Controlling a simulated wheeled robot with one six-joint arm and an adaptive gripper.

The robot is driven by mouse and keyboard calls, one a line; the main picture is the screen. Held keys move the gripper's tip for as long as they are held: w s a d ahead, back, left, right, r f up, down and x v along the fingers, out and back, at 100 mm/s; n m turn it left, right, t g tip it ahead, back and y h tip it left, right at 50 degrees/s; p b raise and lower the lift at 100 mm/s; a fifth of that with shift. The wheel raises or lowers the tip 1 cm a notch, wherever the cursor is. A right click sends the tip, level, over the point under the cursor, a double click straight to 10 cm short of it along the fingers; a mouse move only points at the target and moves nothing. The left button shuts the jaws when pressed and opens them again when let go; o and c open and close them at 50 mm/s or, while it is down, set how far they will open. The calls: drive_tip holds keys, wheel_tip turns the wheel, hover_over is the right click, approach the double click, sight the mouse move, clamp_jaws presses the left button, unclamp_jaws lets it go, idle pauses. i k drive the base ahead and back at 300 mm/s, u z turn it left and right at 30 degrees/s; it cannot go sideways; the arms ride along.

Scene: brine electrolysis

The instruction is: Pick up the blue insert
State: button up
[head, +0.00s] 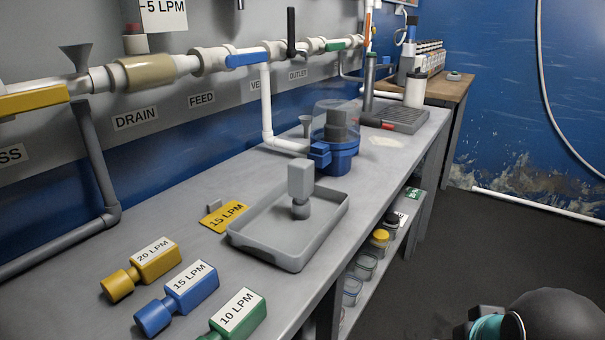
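The blue insert (188,293) lies on its side on the grey bench at the lower left. It has a block body with a white "15 LPM" label and a round blue end pointing to the lower left. It lies between a yellow "20 LPM" insert (145,264) and a green "10 LPM" insert (240,316), which is partly cut off by the bottom edge. My gripper's fingers are not in view. Only a dark rounded part of my arm with a teal ring shows at the lower right, well apart from the inserts.
A grey tray (247,240) holding a grey insert (300,182) stands right of the inserts, beside a yellow "15 LPM" tag (224,216). A blue-based clear housing (335,155) stands farther back. White pipes (265,105) run along the wall. Jars (365,266) fill the shelf below.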

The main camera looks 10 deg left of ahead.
sight(188, 290)
drive_tip(key=u, duration=0.75)
drive_tip(key=k, duration=0.2)
drive_tip(key=u, duration=1)
